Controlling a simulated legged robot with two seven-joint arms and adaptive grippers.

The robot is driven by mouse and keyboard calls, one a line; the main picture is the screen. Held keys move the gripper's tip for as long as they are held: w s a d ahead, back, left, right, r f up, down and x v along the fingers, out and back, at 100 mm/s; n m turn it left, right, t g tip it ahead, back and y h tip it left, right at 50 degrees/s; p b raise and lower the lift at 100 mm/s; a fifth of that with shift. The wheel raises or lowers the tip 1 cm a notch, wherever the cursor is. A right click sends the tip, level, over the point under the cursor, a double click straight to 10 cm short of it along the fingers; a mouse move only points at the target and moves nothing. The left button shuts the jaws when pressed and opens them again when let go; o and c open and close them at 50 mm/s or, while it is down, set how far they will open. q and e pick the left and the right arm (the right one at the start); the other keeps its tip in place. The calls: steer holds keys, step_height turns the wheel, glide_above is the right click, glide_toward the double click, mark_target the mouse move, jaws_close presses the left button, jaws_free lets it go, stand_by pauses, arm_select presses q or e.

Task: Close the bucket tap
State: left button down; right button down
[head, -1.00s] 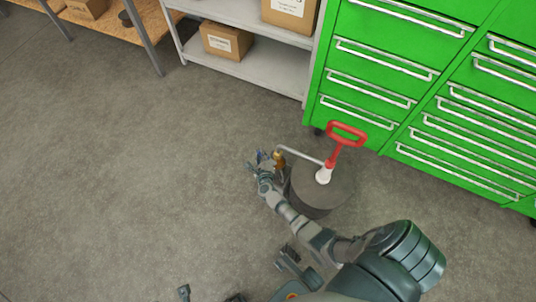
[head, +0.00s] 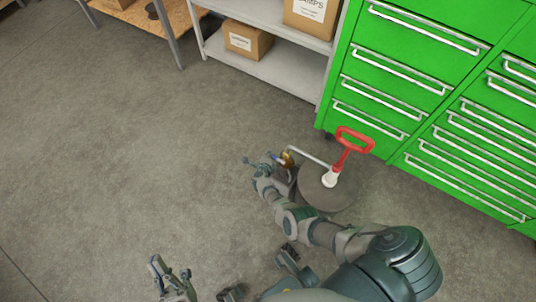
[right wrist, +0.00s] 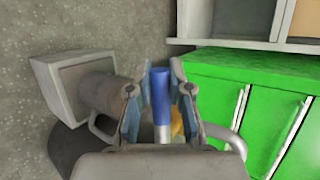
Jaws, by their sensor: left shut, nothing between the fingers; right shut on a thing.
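The bucket (head: 328,200) is a dark grey round drum on the floor, with a red-handled pump (head: 354,140) and a bent grey pipe on top. The brass tap (head: 288,158) is on its left side, at the pipe's end. The tap's blue lever (right wrist: 161,88) stands between the fingers of my right gripper (right wrist: 160,85) in the right wrist view. In the head view my right gripper (head: 266,163) is at the tap, shut on the lever and partly hiding it. My left gripper (head: 170,272) is shut and empty, low in the picture, away from the bucket.
A green drawer cabinet (head: 400,85) stands close behind the bucket. A grey shelf (head: 270,68) with cardboard boxes (head: 248,40) and a wooden bench (head: 130,15) are at the back. The floor (head: 110,150) to the left is clear.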

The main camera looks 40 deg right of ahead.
steer(key=shift+s+d+f, duration=0.15)
steer(key=shift+d, duration=0.15)
steer(key=c, duration=1.1)
jaws_free()
steer(key=shift+f, duration=0.1)
steer(key=shift+c, duration=0.2)
steer(key=shift+o, duration=0.4)
steer(key=shift+f, duration=0.1)
steer(key=shift+w+a+r, duration=0.25)
steer(key=shift+a+r, duration=0.05)
steer(key=shift+r, duration=0.5)
steer(key=r, duration=0.4)
steer(key=d+r, duration=0.1)
steer(key=r, duration=0.2)
steer(key=shift+s, duration=0.1)
steer(key=shift+a+r, duration=0.15)
steer(key=shift+r, duration=0.55)
